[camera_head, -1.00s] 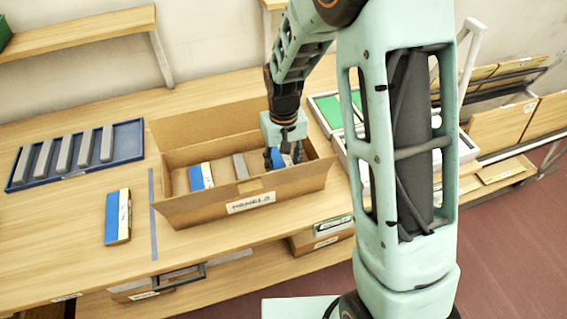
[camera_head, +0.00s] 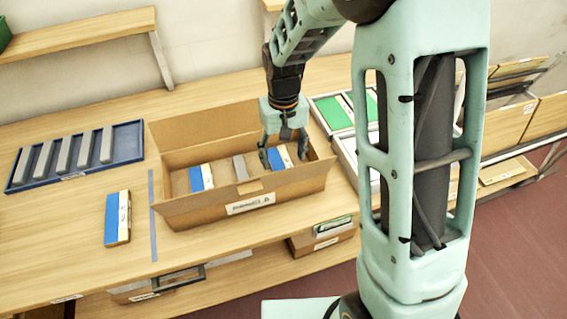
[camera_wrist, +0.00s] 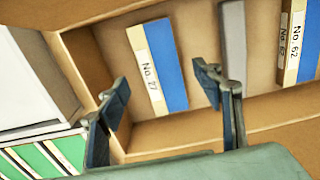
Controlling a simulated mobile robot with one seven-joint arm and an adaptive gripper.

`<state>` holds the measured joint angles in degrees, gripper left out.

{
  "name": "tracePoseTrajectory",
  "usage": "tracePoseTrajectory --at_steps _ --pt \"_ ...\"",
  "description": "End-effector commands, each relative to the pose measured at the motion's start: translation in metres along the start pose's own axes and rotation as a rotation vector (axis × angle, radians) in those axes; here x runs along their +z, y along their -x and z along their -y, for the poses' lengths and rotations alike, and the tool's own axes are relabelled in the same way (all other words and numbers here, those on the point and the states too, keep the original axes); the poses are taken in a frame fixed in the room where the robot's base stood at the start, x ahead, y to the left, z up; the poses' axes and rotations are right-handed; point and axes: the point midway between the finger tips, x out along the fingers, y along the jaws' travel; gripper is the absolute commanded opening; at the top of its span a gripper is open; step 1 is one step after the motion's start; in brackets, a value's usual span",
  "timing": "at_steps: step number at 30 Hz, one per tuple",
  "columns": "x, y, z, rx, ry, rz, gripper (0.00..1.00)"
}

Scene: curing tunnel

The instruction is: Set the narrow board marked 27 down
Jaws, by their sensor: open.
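The narrow board marked No. 27 (camera_wrist: 164,65), blue with a pale label strip, lies in the cardboard box (camera_head: 244,205) at its right end. It also shows in the head view (camera_head: 279,158). My gripper (camera_head: 285,158) is open above the right end of the box, with its fingers apart and nothing held between them. In the wrist view my gripper (camera_wrist: 168,106) has its two fingertips spread near the label end of the board. I cannot tell whether a finger still touches the board.
A grey bar (camera_head: 240,167) and another blue board marked No. 62 (camera_head: 201,177) lie in the box. A blue board (camera_head: 117,218) lies on the table to the left. A blue tray (camera_head: 129,137) holds several grey bars. Green panels (camera_head: 332,112) lie right of the box.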

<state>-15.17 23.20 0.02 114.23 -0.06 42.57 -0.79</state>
Motion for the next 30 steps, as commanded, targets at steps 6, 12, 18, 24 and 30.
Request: tracePoseTrajectory --at_steps 6,12,18,24,30 --pt "-0.001 0.048 0.0 0.0 -0.001 -0.005 0.6" --pt "-0.001 0.072 0.0 0.0 -0.001 -0.002 0.6" --pt "0.0 0.077 0.0 0.0 -0.001 0.0 0.6" --pt "0.0 0.077 0.0 0.0 0.0 0.0 0.6" --pt "-0.001 0.077 -0.001 0.002 -0.002 -0.003 0.6"
